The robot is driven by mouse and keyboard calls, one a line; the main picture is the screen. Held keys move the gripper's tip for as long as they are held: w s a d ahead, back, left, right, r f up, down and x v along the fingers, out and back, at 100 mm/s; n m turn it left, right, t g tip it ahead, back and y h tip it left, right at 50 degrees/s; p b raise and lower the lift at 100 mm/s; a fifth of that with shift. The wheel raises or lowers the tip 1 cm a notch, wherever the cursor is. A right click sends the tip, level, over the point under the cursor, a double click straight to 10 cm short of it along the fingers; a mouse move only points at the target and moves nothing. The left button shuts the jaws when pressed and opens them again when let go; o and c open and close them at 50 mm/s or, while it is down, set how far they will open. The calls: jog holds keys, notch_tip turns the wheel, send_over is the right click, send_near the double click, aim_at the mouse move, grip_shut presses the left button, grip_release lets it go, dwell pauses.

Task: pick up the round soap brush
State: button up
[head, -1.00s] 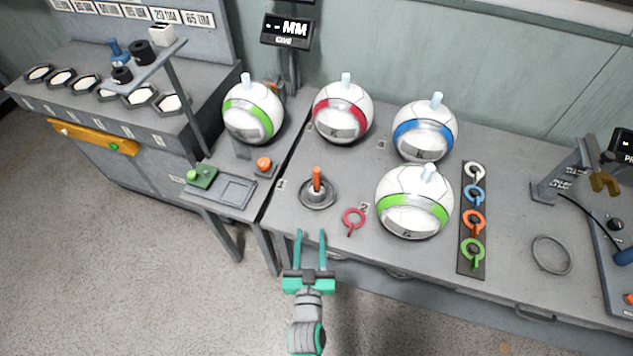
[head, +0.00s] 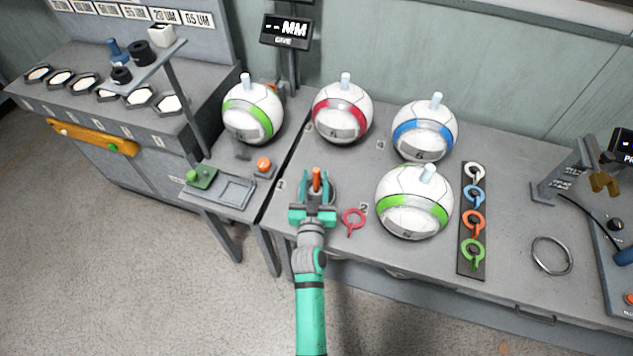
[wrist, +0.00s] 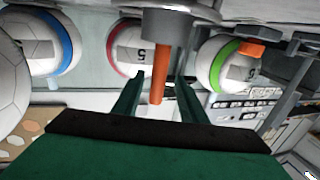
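The round soap brush (head: 317,177) has an orange handle and stands upright in a round grey dish (head: 333,194) near the table's left end. My gripper (head: 315,181) is low over the table at the brush, with one teal finger on each side of the handle. In the wrist view the picture is upside down; the orange handle (wrist: 159,88) lies between the fingers (wrist: 157,80) with a gap on both sides. My gripper is open. The brush's lower part is hidden behind my gripper in the head view.
A red ring key (head: 353,219) lies just right of my gripper. A green-banded ball (head: 414,200) sits farther right, and red-banded (head: 342,112) and blue-banded (head: 425,128) balls sit behind. An orange button (head: 264,164) is at the left.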

jog(key=w, duration=0.5)
jog(key=shift+w+d+f, duration=0.15)
jog(key=shift+d, duration=0.15)
grip_shut()
